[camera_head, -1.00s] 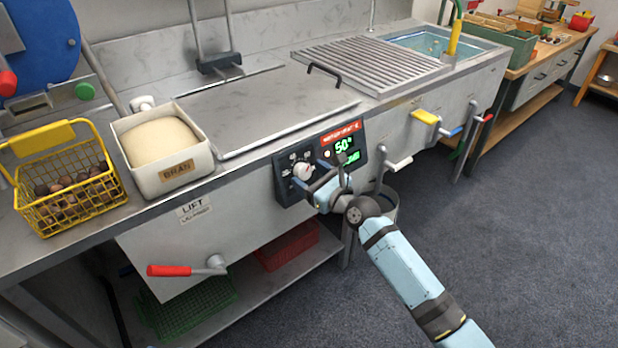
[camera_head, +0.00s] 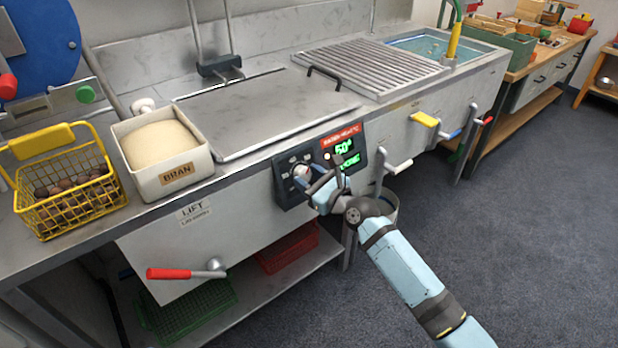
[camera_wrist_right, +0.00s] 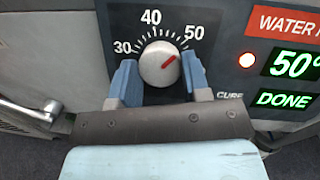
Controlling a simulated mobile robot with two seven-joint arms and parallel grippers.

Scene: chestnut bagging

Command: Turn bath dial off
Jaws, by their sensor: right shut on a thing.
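The bath dial is a round white knob with a red pointer (camera_wrist_right: 160,65) on a dark control panel (camera_head: 285,196). It also shows in the head view (camera_head: 301,169), partly covered. The pointer is tilted up and right, toward the 50 on the printed scale. My right gripper (camera_head: 310,182) is at the panel, its blue fingers on either side of the dial in the wrist view (camera_wrist_right: 160,80), shut on it. The green display (camera_wrist_right: 292,65) reads 50° with DONE below, and a red lamp (camera_wrist_right: 247,60) is lit beside it. My left gripper is out of view.
A lever with a white grip (camera_head: 397,166) sticks out just right of the panel. A red-handled lift lever (camera_head: 170,273) is lower left. A bran box (camera_head: 176,178) and a yellow basket of chestnuts (camera_head: 75,225) stand on the counter. Floor at right is clear.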

